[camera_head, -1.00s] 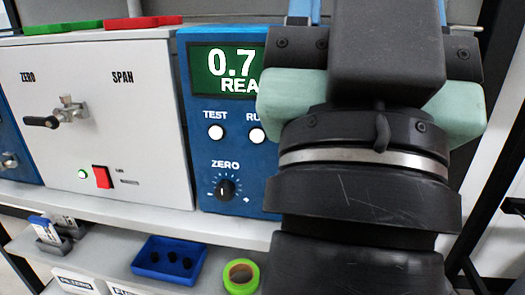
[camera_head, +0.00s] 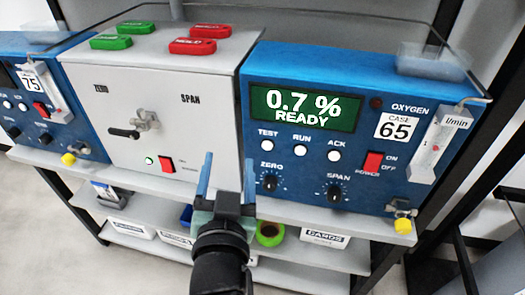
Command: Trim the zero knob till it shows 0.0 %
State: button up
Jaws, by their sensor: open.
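The oxygen analyser (camera_head: 345,90) is a blue box labelled case 65 at the right of the upper shelf. Its green display (camera_head: 305,107) reads 0.7 % READY. The black zero knob (camera_head: 270,183) is at the lower left of its front, under the word ZERO. The span knob (camera_head: 334,191) is to its right. My gripper (camera_head: 229,162) is open and empty, its two blue fingers pointing up. In the picture the fingers lie just left of the zero knob, over the edge of the grey box, and do not touch the knob.
The grey zero/span gas box (camera_head: 150,100) with a valve handle (camera_head: 125,133) stands left of the analyser. Green tags (camera_head: 137,26) and red tags (camera_head: 192,46) lie on it. Another blue analyser (camera_head: 70,75) is at far left. The lower shelf holds labelled bins (camera_head: 325,236) and green tape (camera_head: 270,238).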

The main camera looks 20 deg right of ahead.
aim_at(269, 187)
jog(key=s+d+f+m+g+h+p, duration=0.1)
jog(key=s+d+f+m+g+p, duration=0.2)
jog(key=s+f+p, duration=0.4)
jog(key=shift+n+g, duration=0.6)
jog(key=shift+g, duration=0.1)
jog(key=x, duration=0.8)
jog(key=f+x, duration=0.1)
jog(key=x, duration=0.4)
jog(key=shift+s+a+b, duration=0.1)
jog(key=shift+a+b, duration=0.05)
jog(key=shift+b, duration=0.25)
grip_shut()
